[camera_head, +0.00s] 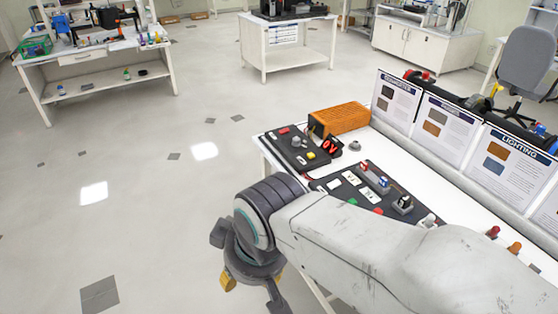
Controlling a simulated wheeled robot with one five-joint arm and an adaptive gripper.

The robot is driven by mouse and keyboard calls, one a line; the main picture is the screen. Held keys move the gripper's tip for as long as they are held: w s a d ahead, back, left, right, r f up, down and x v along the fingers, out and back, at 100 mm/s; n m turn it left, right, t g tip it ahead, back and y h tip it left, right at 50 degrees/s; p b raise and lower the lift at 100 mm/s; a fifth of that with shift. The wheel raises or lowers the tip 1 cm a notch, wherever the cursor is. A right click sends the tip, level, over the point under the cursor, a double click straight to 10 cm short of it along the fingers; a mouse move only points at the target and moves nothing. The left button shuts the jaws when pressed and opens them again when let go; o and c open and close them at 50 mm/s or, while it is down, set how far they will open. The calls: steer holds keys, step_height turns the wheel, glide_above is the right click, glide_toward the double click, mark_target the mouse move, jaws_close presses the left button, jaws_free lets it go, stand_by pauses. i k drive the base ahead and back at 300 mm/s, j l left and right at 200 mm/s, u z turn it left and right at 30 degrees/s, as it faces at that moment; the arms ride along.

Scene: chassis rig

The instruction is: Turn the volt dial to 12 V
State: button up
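An orange power supply box (340,120) stands at the far left corner of the white bench. A black display with red characters (329,146), which look like "0V", is at its front. My gripper (252,287) hangs off the bench's near left edge, over the floor, well short of the box. Its fingers look spread and empty, with their tips partly hidden.
Two black panels (288,140) with small coloured parts lie on the bench (383,154). Upright posters (446,125) line its back. My arm covers the near part of the bench. Open floor (150,220) lies to the left.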

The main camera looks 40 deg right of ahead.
mark_target(296, 141)
steer(key=z, duration=1.25)
